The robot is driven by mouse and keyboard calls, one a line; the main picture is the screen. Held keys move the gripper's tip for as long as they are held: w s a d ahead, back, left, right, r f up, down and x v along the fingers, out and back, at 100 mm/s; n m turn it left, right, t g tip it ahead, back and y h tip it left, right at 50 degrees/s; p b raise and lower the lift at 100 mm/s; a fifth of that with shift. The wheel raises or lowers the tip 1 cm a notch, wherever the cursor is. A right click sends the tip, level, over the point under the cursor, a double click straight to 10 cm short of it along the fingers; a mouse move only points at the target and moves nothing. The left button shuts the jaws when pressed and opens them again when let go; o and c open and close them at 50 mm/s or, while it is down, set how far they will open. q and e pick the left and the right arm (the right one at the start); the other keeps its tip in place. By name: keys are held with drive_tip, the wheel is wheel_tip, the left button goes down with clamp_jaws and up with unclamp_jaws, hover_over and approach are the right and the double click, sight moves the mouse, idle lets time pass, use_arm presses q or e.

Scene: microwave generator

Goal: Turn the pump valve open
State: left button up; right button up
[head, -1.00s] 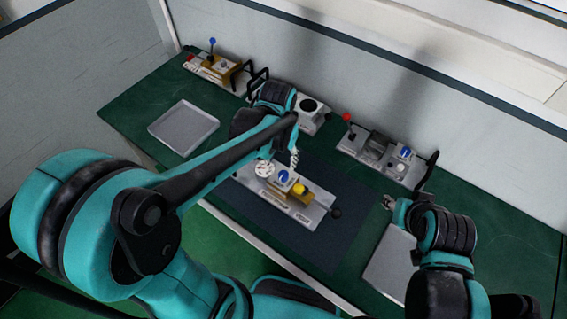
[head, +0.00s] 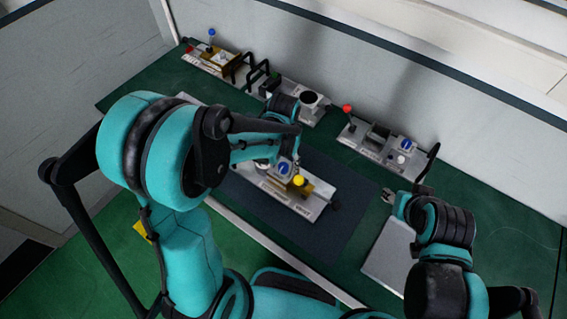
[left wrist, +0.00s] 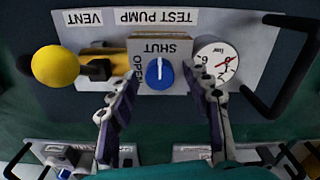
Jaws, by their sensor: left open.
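The pump valve is a blue round knob (left wrist: 160,73) with a white pointer line, on a tan block of the test pump panel (left wrist: 240,22). The pointer lies towards the SHUT label; the OPEN label is to its left in the left wrist view. The knob also shows in the head view (head: 284,168). My left gripper (left wrist: 163,84) is open, one finger on each side of the knob; contact cannot be told. In the head view my left arm hides most of this gripper. My right gripper (head: 388,196) is away to the right; its jaws are too small to judge.
A yellow knob (left wrist: 55,66) stands beside the valve and a round gauge (left wrist: 216,64) is on its other side. A black handle (left wrist: 285,65) rises at the panel's end. Other panels (head: 385,143) line the wall. A grey tray (head: 395,255) lies near my right arm.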

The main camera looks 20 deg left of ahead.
use_arm(q)
drive_tip(key=shift+c, duration=0.2)
clamp_jaws()
drive_tip(key=n+b, duration=0.1)
drive_tip(key=n, duration=0.3)
drive_tip(key=n+b, duration=0.1)
drive_tip(key=n, duration=0.3)
drive_tip(key=shift+n, duration=0.3)
drive_tip(key=n, duration=0.4)
drive_tip(key=shift+b, duration=0.4)
drive_tip(key=n, duration=0.5)
drive_tip(key=shift+n, duration=0.3)
